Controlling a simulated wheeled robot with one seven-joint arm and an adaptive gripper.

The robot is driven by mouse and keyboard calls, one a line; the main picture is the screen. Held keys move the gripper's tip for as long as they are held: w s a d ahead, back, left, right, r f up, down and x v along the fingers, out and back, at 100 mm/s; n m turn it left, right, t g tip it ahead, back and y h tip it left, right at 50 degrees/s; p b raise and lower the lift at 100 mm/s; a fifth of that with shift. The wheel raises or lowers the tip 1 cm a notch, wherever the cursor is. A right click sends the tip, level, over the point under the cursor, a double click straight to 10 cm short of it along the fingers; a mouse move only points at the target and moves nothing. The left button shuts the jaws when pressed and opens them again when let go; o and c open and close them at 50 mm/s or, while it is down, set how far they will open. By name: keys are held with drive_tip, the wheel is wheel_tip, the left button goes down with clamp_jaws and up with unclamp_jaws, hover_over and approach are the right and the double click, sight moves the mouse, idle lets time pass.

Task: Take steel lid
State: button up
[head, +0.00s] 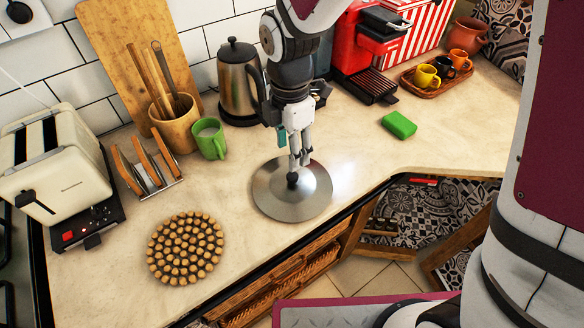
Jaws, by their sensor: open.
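The steel lid (272,198) is a round, shiny disc with a small dark knob (293,178) near its middle. It lies flat on the pale countertop, close to the front edge. My gripper (299,168) points down over the lid, with its fingertips at the knob. The fingers are open, one on each side of the knob as far as this view shows. I cannot tell whether they touch it. The arm hides part of the counter behind the lid.
A round trivet of wooden pieces (186,248) lies left of the lid. A green mug (210,139), a steel kettle (239,84) and a toaster (54,166) stand behind and left. A green sponge (399,125) lies right. The counter just right of the lid is clear.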

sight(292, 176)
drive_tip(key=f, duration=0.8)
drive_tip(key=shift+d+f+p, duration=0.2)
drive_tip(key=shift+f+p, duration=0.1)
clamp_jaws()
